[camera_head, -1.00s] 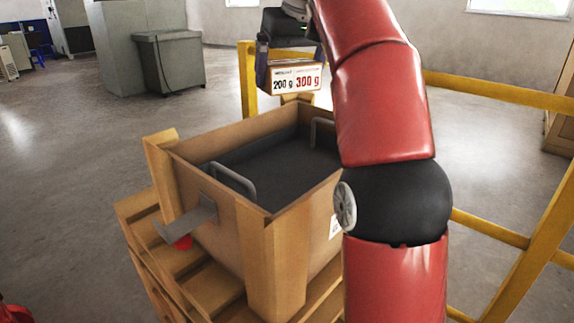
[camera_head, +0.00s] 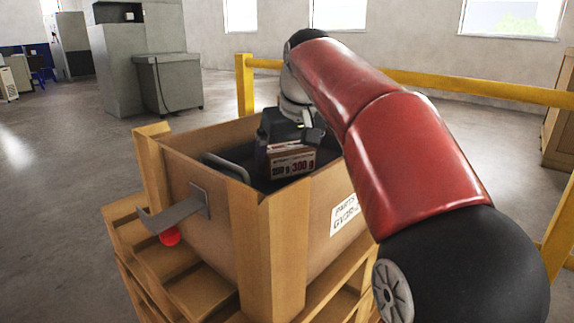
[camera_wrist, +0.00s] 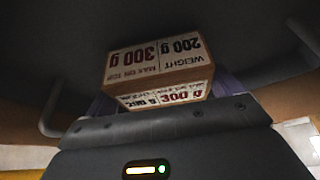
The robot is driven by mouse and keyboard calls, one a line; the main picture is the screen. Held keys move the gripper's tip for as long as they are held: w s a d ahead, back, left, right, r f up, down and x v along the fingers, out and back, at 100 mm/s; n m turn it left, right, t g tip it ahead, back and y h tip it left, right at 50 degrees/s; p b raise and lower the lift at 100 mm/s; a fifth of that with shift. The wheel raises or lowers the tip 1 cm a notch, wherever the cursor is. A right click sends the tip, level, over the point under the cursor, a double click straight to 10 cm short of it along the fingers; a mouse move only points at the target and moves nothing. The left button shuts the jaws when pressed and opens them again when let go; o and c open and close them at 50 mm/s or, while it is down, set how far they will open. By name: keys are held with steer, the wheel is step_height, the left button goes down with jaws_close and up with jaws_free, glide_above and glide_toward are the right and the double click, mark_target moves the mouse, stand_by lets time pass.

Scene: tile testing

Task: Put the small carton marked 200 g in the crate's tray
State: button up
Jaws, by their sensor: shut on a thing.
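The small carton (camera_head: 292,165) is tan and white, printed 200 g in black and 300 g in red. My gripper (camera_head: 290,150) is shut on it, with a finger at either side. Both are inside the wooden crate (camera_head: 325,237), over its dark grey tray (camera_head: 243,157). In the wrist view the carton (camera_wrist: 155,60) shows "WEIGHT 200 g" and "MAX ON TOP 300 g" upside down, with the tray (camera_wrist: 70,40) behind it. I cannot tell whether the carton touches the tray floor. My arm and the crate walls hide part of the tray.
The tray has a raised grey handle (camera_head: 228,165) left of the carton. The crate stands on a wooden pallet (camera_head: 125,222). A metal bracket (camera_head: 180,212) with a red ball juts from its left side. A yellow rail (camera_head: 470,88) runs behind.

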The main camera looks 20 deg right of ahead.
steer(key=shift+f, duration=0.5)
steer(key=shift+f, duration=0.1)
steer(key=o, duration=0.8)
steer(key=p+v, duration=0.3)
steer(key=v, duration=0.9)
